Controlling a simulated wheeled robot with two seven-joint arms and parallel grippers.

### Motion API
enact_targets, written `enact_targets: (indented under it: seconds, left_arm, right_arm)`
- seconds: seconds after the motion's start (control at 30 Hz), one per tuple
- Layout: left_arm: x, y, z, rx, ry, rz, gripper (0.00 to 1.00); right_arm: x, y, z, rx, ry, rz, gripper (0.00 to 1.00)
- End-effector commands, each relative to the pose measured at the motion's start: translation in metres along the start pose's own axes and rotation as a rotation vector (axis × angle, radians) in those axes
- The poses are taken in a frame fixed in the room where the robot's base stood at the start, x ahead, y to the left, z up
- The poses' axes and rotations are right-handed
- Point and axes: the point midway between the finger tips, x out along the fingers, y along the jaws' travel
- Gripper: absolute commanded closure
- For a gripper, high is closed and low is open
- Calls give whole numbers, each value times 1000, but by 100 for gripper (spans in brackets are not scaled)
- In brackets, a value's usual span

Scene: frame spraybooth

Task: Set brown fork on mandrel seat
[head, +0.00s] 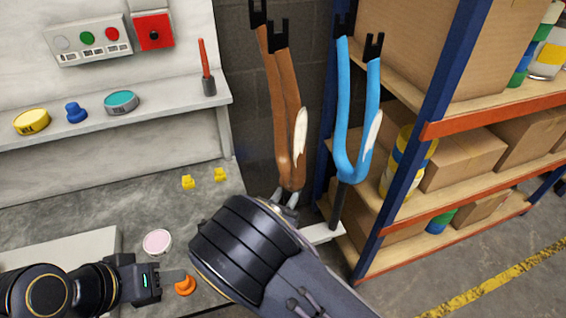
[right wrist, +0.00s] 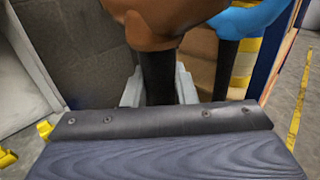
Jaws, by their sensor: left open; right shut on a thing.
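The brown fork (head: 277,95) stands upright with its legs up, a pale patch on one leg. My right gripper (head: 287,196) is shut on it near the crown, partly hidden behind my right arm. My left gripper (head: 174,277) is open above the bench, close to an orange piece (head: 185,286).
A blue fork (head: 353,130) stands upright close right of the brown one. A blue-posted shelf (head: 440,120) with boxes and jars is at the right. The bench (head: 70,205) holds yellow clips (head: 188,182) and a pink lid (head: 157,242). A button panel (head: 88,40) is behind.

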Motion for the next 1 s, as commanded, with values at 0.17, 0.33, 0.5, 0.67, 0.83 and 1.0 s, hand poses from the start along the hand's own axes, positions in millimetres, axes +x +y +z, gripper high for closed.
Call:
enact_targets:
  seconds: [0.17,0.33,0.5,0.67,0.83,1.0]
  left_arm:
    - [-6,3,-3,0,0,0,53]
    - [-10,4,-5,0,0,0,53]
    - [-14,6,-7,0,0,0,53]
    - [-17,8,-9,0,0,0,53]
    - [-21,10,-11,0,0,0,53]
    - [-25,12,-13,0,0,0,53]
  right_arm:
    - [0,0,10,2,-4,0,100]
    - [0,0,16,2,-4,0,100]
    - [0,0,23,2,-4,0,100]
    - [0,0,29,3,-4,0,100]
    - [0,0,35,3,-4,0,100]
    - [0,0,41,2,-4,0,100]
